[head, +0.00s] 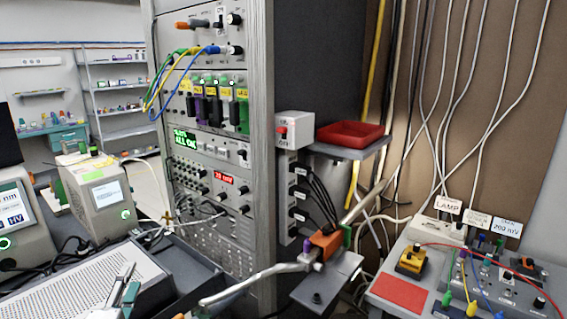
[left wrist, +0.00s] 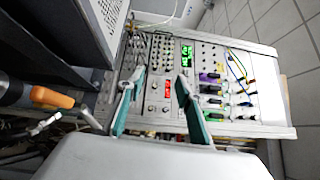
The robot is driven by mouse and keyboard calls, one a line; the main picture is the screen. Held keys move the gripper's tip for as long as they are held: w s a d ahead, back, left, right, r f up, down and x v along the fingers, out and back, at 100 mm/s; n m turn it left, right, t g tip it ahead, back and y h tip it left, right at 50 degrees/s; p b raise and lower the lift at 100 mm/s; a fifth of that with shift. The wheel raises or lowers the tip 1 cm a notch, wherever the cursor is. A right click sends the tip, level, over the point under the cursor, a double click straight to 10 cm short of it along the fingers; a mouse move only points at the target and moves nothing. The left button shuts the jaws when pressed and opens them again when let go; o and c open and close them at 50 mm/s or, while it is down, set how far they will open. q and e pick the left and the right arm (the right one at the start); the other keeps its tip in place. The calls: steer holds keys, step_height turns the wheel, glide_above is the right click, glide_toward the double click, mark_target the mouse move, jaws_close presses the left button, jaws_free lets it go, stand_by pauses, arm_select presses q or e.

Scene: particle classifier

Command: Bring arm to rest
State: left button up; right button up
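My left gripper (head: 126,285) shows at the bottom left of the head view, in front of a grey perforated box. In the left wrist view the left gripper (left wrist: 158,84) has its two teal-backed fingers spread apart, with nothing between them. The instrument rack (head: 262,150) stands ahead with green and red displays. The rack (left wrist: 262,122) lies sideways behind the fingers in the left wrist view. My right gripper does not show in either view.
The perforated box (head: 60,290) is close to the left gripper. An orange block on a metal pipe (head: 255,278) juts out at lower centre. A red tray (head: 349,133) sits on a shelf beside the rack. A bench (head: 395,306) with a yellow device (head: 411,262) and cables is at right.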

arm_select(q)
steer(key=s+a+f+n+g+y, duration=0.2)
steer(key=s+f+n+g, duration=0.8)
steer(key=s+f, duration=1)
steer(key=s+d+f+n+t+h+b, duration=0.1)
steer(key=d+f+h+b, duration=0.3)
steer(key=d+f, duration=0.4)
steer(key=s+d+f+n+t+h+b, duration=0.1)
steer(key=d+f+h+b, duration=0.2)
steer(key=f, duration=1.1)
steer(key=d+b, duration=0.2)
steer(key=d, duration=0.3)
steer(key=shift+f+h, duration=0.25)
steer(key=shift+h, duration=0.15)
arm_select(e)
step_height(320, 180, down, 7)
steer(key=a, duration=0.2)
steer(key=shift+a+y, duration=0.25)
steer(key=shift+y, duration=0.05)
arm_select(q)
steer(key=shift+d, duration=0.1)
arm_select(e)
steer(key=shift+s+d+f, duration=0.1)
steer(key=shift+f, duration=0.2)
